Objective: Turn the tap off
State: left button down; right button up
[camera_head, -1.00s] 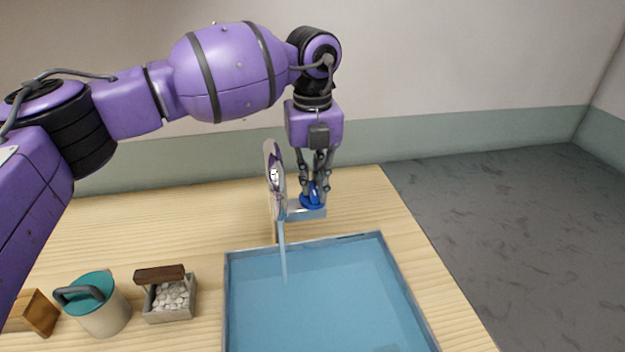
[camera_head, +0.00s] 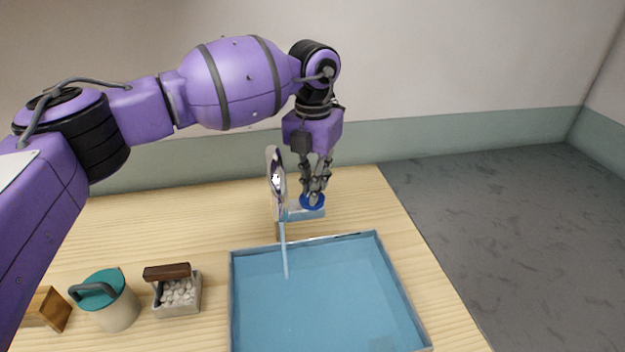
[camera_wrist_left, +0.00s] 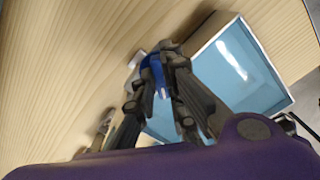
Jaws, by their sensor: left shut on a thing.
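The tap's curved silver spout (camera_head: 276,182) stands behind the basin, and a stream of water (camera_head: 284,250) falls from it. A blue tap handle (camera_head: 313,201) sits on a pale block to the right of the spout. My left gripper (camera_head: 314,198) points down from above and is shut on the blue handle. The handle also shows in the left wrist view (camera_wrist_left: 152,68), between my fingers (camera_wrist_left: 163,85), which partly hide it. My right gripper is not in view.
A basin of blue water (camera_head: 320,300) fills the front of the wooden table. To its left stand a box of white pebbles (camera_head: 178,294), a pot with a teal lid (camera_head: 110,300) and a wooden block (camera_head: 48,308). The table left of the spout is clear.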

pick_arm(q)
jog(key=m, duration=0.5)
jog(key=shift+m, duration=0.4)
jog(key=m, duration=0.4)
jog(key=shift+s+d+m, duration=0.1)
jog(key=shift+s+m, duration=0.05)
jog(key=shift+m, duration=0.55)
jog(key=c, duration=1.8)
grip_release()
notch_tip(320, 180, up, 12)
